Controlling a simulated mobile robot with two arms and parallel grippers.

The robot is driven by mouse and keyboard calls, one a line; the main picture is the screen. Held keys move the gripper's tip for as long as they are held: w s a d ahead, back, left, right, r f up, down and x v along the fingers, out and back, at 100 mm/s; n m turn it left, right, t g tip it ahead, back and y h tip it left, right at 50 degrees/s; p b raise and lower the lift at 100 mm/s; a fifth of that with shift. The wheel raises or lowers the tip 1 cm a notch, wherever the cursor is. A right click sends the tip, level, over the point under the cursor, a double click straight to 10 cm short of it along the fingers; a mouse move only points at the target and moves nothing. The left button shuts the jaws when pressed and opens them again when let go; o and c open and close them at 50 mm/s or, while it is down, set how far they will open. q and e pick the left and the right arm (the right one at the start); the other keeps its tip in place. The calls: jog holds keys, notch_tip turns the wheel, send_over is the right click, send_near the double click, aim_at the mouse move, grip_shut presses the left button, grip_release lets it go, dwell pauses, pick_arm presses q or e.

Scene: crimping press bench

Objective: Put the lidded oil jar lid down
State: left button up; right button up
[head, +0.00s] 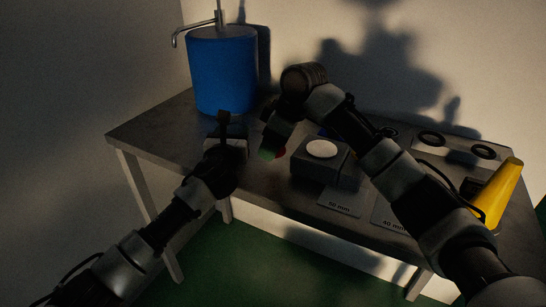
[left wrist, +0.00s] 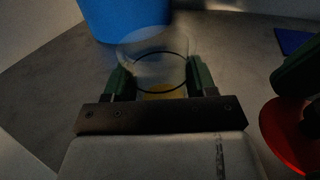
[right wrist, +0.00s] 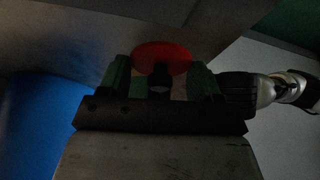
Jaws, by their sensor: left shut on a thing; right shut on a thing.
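The oil jar (left wrist: 153,52) is a clear open-topped vessel with amber oil at its bottom and a dark ring around it. My left gripper (left wrist: 160,80) is shut on the jar, one green finger on each side. The lid (right wrist: 163,55) is a red disc with a dark knob. My right gripper (right wrist: 160,84) is shut on the knob. The lid is apart from the jar, to its right in the left wrist view (left wrist: 283,133). In the head view, the lid's red edge (head: 281,153) shows beside my right gripper; the jar is hard to make out.
A blue drum (head: 222,72) with a tap stands at the back left. A grey box (head: 310,169) with a white round top is right of the grippers. Labelled plates (head: 341,200), a tray with black rings (head: 458,148) and a yellow cone (head: 497,197) are further right.

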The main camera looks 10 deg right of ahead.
aim_at(273, 167)
jog(key=shift+f, duration=1.95)
jog(key=shift+f, duration=0.15)
jog(key=o, duration=0.9)
jog(key=v, duration=1.2)
pick_arm(q)
jog(key=o, duration=0.7)
